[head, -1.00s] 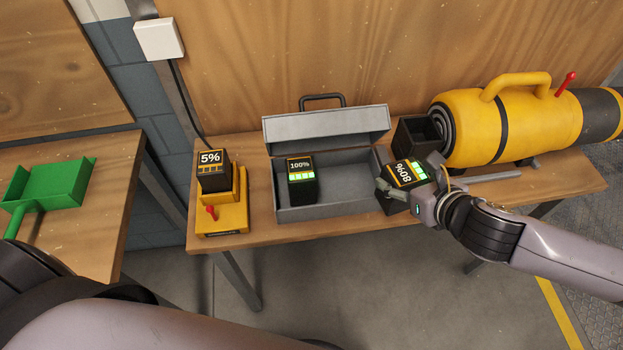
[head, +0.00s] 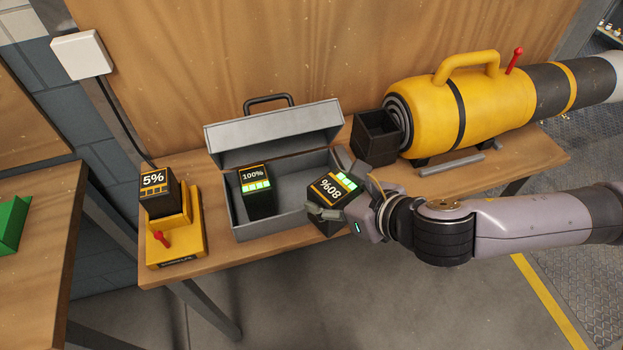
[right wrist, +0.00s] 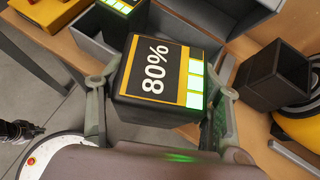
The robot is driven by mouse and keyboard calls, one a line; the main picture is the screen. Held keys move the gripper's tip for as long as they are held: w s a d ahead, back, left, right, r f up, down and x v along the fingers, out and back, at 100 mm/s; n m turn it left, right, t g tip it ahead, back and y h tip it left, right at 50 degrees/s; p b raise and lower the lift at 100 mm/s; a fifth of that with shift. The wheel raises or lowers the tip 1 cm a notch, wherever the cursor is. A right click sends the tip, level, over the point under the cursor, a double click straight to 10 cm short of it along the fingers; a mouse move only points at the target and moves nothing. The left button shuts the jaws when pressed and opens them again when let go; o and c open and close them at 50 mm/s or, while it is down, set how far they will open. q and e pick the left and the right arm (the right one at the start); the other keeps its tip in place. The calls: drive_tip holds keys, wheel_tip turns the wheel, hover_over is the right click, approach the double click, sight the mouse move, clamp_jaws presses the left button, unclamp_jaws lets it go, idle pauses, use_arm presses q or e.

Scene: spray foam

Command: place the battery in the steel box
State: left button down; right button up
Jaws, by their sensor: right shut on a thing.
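My right gripper (head: 345,203) is shut on the black battery marked 80% (head: 327,192), which also shows between the fingers in the right wrist view (right wrist: 160,78). It is at the front right corner of the open steel box (head: 273,231); whether it touches the box I cannot tell. The battery marked 100% (head: 259,204) stands inside the box on the left side. The battery marked 5% (head: 159,199) sits on the yellow charger (head: 180,245) to the left of the box.
An open black holder (head: 375,146) stands right of the box, beside the yellow foam tank (head: 470,105). A grey bar (head: 451,164) lies in front of the tank. The right part of the box floor is partly hidden by the held battery. A green dustpan (head: 10,228) is at far left.

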drive_tip(key=w+a+p, duration=0.3)
drive_tip(key=w, duration=0.7)
drive_tip(key=f, duration=0.6)
drive_tip(key=shift+w+a+f, duration=0.15)
drive_tip(key=shift+w+a, duration=0.15)
drive_tip(key=shift+w+f+p, duration=0.15)
drive_tip(key=shift+w+p, duration=0.05)
drive_tip(key=shift+p, duration=0.2)
drive_tip(key=shift+f, duration=0.15)
drive_tip(key=o, duration=1.5)
drive_tip(key=shift+f, duration=0.1)
drive_tip(key=shift+c, duration=0.2)
